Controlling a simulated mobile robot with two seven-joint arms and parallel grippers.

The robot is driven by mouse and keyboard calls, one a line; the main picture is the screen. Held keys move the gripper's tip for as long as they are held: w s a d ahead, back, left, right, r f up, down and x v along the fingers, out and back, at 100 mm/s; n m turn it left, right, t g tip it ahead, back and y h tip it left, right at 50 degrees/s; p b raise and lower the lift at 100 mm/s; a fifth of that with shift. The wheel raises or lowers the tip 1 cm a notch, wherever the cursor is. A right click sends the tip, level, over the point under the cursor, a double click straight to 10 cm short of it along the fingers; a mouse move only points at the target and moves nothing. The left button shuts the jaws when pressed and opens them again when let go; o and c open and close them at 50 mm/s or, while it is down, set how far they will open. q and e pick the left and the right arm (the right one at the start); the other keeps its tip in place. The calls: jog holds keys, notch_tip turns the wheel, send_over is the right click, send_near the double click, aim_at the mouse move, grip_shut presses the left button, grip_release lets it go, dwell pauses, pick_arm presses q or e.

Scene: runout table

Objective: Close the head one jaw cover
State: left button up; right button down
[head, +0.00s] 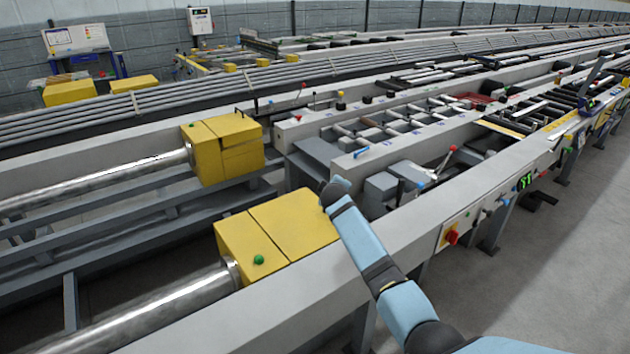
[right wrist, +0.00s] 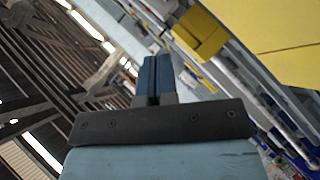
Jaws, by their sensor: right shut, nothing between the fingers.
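Two yellow box-shaped heads stand at the ends of shiny cylinders. The near yellow head (head: 285,226) has a flat two-panel top and a green knob (head: 259,259). The farther yellow head (head: 224,147) has a dark handle at its top rear edge. I cannot tell which is head one. My right gripper (head: 328,194) is at the near head's right rear edge, partly hidden by its own wrist; contact is unclear. In the right wrist view its blue fingers (right wrist: 153,78) are together and empty, with a large yellow surface (right wrist: 275,30) at upper right. My left gripper is not in view.
A long grey rail (head: 390,230) runs beside the near head, under my right arm. Levers with red and blue knobs (head: 421,185) stand behind it. A control panel with a red switch (head: 451,238) faces the clear floor (head: 560,270) at right.

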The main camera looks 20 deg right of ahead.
jog(key=w+d+f+m+y+b, duration=0.1)
jog(key=d+f+b, duration=0.2)
jog(key=f, duration=0.2)
jog(key=w+d+f+g+y+b, duration=0.1)
jog(key=d+f+b, duration=0.2)
jog(key=f, duration=0.2)
jog(key=w+d+f+m+g+y+b, duration=0.1)
jog(key=d+f+y+b, duration=0.1)
jog(key=d+f+b, duration=0.1)
jog(key=shift+w+d+f+m, duration=0.15)
jog(key=shift+d+f, duration=0.15)
jog(key=shift+f, duration=0.35)
jog(key=shift+w+d+f+m, duration=0.15)
jog(key=shift+d+f, duration=0.15)
jog(key=shift+f, duration=0.35)
jog(key=shift+d+f+b, duration=0.2)
jog(key=shift+f+b, duration=0.4)
jog(key=shift+b, duration=0.3)
jog(key=shift+f, duration=0.25)
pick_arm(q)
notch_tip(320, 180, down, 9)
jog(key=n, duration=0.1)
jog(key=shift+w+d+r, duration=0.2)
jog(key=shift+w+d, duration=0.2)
